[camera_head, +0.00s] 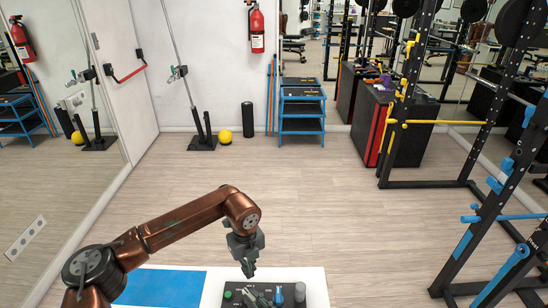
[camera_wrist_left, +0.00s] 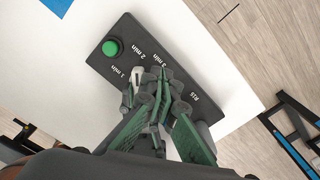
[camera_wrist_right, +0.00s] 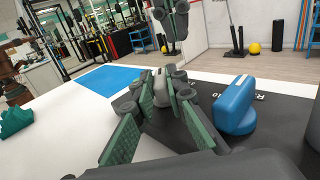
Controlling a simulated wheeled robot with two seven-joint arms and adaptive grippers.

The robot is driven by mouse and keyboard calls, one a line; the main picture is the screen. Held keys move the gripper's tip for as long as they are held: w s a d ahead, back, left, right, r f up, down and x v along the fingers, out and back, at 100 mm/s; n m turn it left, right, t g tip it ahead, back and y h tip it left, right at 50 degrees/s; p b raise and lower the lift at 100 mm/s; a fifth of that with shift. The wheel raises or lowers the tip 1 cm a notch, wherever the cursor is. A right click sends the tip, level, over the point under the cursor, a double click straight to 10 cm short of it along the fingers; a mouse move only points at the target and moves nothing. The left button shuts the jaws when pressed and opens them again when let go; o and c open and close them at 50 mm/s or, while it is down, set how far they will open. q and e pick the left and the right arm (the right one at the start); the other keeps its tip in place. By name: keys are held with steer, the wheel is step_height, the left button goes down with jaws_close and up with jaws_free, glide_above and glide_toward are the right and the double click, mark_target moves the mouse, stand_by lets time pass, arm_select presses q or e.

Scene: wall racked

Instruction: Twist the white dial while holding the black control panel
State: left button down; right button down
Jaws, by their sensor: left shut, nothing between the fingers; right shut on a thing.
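The black control panel (camera_head: 265,297) lies on a white table, cut by the bottom edge of the head view. It carries a green button (camera_wrist_left: 110,47), printed minute marks and a blue knob (camera_wrist_right: 235,106). The white dial (camera_wrist_right: 160,90) is mostly hidden by fingers. My right gripper (camera_wrist_right: 158,98) is low over the panel, its fingers closed around the dial; it also shows in the head view (camera_head: 259,299). My left gripper (camera_head: 246,270) is shut and empty, pointing down above the panel; its tips show in the right wrist view (camera_wrist_right: 170,44).
A blue mat (camera_head: 165,287) lies on the table left of the panel. A green object (camera_wrist_right: 16,120) sits at the left edge of the right wrist view. Black racks (camera_head: 470,220) stand at the right.

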mark_target(249, 296)
arm_select(q)
step_height(249, 296, up, 2)
steer(key=shift+r, duration=0.2)
steer(key=shift+a, duration=0.15)
steer(key=shift+s+a+f+m, duration=0.1)
steer(key=shift+a+f+m, duration=0.15)
steer(key=shift+f+m, duration=0.75)
steer(key=shift+s+a+f+m, duration=0.15)
steer(key=shift+a+f+m, duration=0.05)
steer(key=shift+f+m, duration=0.85)
steer(key=shift+s+a+f+m, duration=0.1)
steer(key=shift+a+f+m, duration=0.15)
steer(key=shift+f+m, duration=0.75)
steer(key=shift+s+d, duration=0.35)
steer(key=shift+s, duration=0.2)
steer(key=shift+d, duration=0.15)
steer(key=shift+w+d, duration=0.15)
steer(key=shift+d, duration=0.95)
steer(key=shift+d, duration=0.3)
